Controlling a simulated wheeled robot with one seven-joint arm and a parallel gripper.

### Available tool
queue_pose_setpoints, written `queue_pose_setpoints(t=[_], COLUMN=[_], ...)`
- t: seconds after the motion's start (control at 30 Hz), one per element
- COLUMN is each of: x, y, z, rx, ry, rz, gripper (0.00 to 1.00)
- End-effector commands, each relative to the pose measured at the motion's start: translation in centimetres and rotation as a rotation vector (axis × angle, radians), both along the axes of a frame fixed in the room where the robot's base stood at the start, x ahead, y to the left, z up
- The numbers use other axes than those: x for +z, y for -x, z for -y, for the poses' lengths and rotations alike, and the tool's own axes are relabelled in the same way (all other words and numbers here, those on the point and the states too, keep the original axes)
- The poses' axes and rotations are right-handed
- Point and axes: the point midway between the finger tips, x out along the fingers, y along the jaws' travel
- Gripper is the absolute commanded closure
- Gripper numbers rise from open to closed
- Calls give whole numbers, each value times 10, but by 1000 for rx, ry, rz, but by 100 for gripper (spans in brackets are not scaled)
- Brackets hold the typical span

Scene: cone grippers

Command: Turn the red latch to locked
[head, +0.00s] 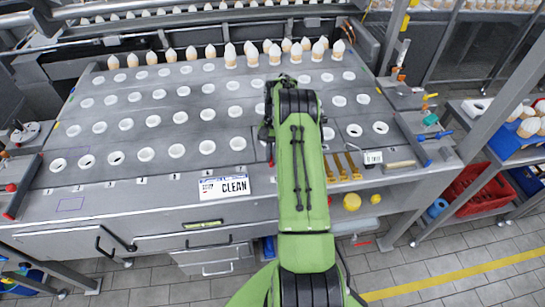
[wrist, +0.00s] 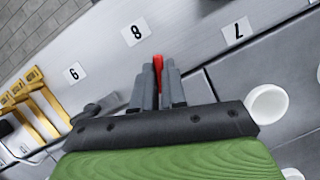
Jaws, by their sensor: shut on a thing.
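The red latch (wrist: 158,63) shows as a thin red piece between the fingertips of my gripper (wrist: 158,78) in the wrist view. The grey fingers are close together with the red piece between them, so my gripper is shut on it. Only its upper edge shows, so I cannot tell how far it is turned. In the head view my green arm covers most of the gripper and the latch, and a small red spot (head: 271,163) shows just left of the arm.
The grey bench top (head: 110,188) has rows of white round holders, with cone-shaped pieces in the back rows. A CLEAN sign (head: 224,187) lies left of my arm. Yellow upright pieces (head: 340,167) stand close on its right. Numbered labels (wrist: 135,30) line the bench by the gripper.

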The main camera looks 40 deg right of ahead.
Motion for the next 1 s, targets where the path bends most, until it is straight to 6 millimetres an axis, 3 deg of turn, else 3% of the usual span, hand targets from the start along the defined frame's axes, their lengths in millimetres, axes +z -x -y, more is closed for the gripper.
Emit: queue_pose_setpoints(t=[0.4,1.0], x=[1,1], y=[-2,-3], z=[0,0], rx=[235,284], ry=[5,6], rz=[5,6], gripper=[100,100])
